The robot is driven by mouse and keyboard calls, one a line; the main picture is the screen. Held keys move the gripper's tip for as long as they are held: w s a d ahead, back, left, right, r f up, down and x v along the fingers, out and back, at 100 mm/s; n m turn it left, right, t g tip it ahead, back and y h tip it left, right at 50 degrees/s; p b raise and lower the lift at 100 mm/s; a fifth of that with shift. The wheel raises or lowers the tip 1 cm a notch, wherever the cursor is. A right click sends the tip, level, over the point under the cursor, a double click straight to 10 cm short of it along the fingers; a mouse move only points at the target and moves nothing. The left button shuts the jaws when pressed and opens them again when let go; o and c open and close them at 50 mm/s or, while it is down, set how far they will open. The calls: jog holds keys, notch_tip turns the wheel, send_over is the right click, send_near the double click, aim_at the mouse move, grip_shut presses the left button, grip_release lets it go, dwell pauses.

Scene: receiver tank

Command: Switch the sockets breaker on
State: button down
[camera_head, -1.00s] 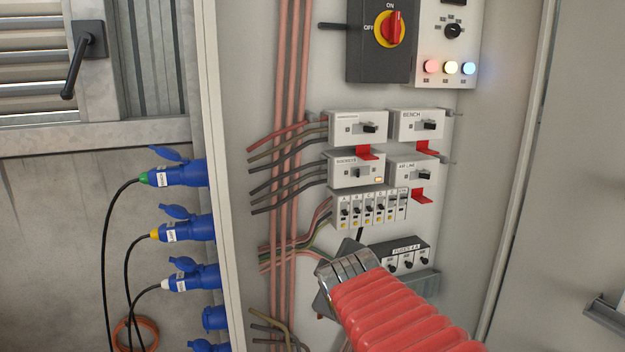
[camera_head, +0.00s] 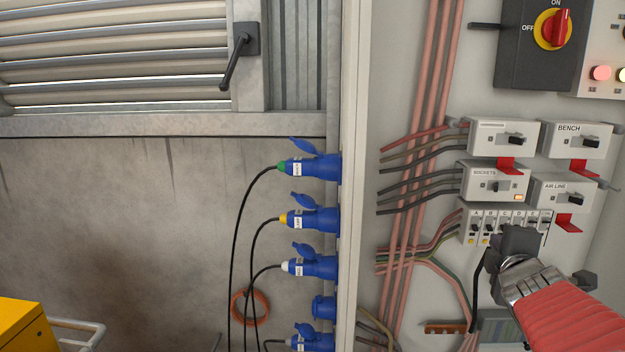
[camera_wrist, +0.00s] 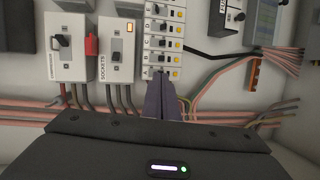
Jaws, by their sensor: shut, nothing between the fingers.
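The sockets breaker (camera_head: 490,184) is a pale box labelled SOCKETS, in the lower left of the group of larger breakers on the panel. Its small grey toggle (camera_wrist: 116,49) and lit amber lamp (camera_wrist: 117,28) show in the wrist view. No red tab is seen on it there. My gripper (camera_wrist: 158,82) is shut and empty. Its fingers point at the row of small lettered breakers, right beside the sockets breaker in the wrist view, apart from its toggle. In the head view my gripper (camera_head: 517,240) covers the row's lower right; its fingertips are hard to make out.
The row of small breakers (camera_wrist: 163,42) adjoins the sockets breaker. The BENCH (camera_head: 576,139) and AIR LINE (camera_head: 562,192) breakers are nearby, with projecting red tabs (camera_head: 508,165). Pink pipes (camera_head: 432,70) and cables run left of them. Blue plugs (camera_head: 313,167) line the cabinet's left edge.

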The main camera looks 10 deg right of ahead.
aim_at(496, 187)
notch_tip(496, 187, up, 7)
jog(key=n+t+y, duration=0.1)
jog(key=t, duration=0.2)
jog(key=shift+n, duration=0.4)
jog(key=shift+x, duration=5.05)
jog(key=shift+r, duration=0.15)
